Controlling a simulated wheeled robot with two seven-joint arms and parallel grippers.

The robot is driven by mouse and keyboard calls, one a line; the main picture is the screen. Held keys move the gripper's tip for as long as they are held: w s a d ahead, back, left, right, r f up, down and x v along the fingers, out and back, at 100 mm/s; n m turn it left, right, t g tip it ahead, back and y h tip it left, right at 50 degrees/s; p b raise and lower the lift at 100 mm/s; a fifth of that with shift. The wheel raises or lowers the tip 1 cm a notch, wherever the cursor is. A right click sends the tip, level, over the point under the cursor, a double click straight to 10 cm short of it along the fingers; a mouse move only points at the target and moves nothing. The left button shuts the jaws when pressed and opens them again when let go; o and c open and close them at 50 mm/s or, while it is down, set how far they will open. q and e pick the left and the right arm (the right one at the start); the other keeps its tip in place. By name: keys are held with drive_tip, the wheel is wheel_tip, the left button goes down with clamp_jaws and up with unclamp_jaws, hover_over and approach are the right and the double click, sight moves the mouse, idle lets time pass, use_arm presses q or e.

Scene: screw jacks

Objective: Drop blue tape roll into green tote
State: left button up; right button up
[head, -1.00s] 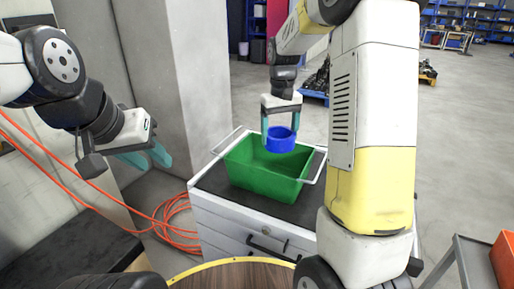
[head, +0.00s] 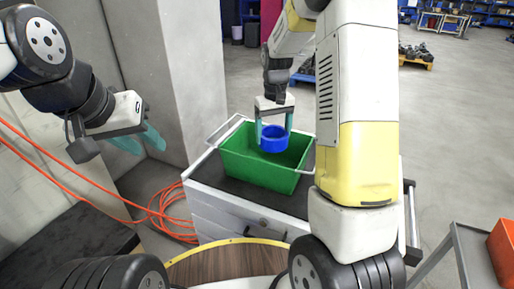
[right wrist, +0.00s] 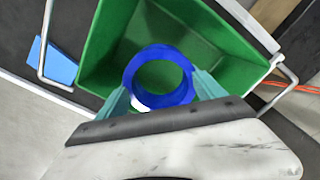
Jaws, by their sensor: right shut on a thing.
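The blue tape roll (head: 274,139) is held between the teal fingers of my right gripper (head: 274,130), which is shut on it. In the right wrist view the roll (right wrist: 160,97) shows as a ring between the two fingertips. The green tote (head: 240,168) stands on a cabinet top, and the roll is over its opening. In the right wrist view the tote's green walls (right wrist: 105,50) surround the roll. I cannot tell exactly how far the roll is above the tote floor. My left gripper (head: 140,142) is empty at the left, away from the tote, with its fingers apart.
The white drawer cabinet (head: 215,208) with a dark top and metal side rails carries the tote. Orange cables (head: 160,215) lie on the floor at left. A round wooden top (head: 225,262) is in front. A grey cart with an orange box (head: 503,241) stands at right.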

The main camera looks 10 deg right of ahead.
drive_tip(key=o, duration=1.5)
drive_tip(key=shift+c, duration=0.2)
wheel_tip(320, 180, up, 8)
drive_tip(key=s+a+r+t+y, duration=0.1)
drive_tip(key=s+r+t, duration=0.2)
drive_tip(key=s, duration=0.9)
drive_tip(key=s+a+r+m+t+y, duration=0.1)
drive_tip(key=s+r+t, duration=0.2)
drive_tip(key=s, duration=0.9)
drive_tip(key=shift+r+m, duration=0.3)
drive_tip(key=shift+r, duration=0.6)
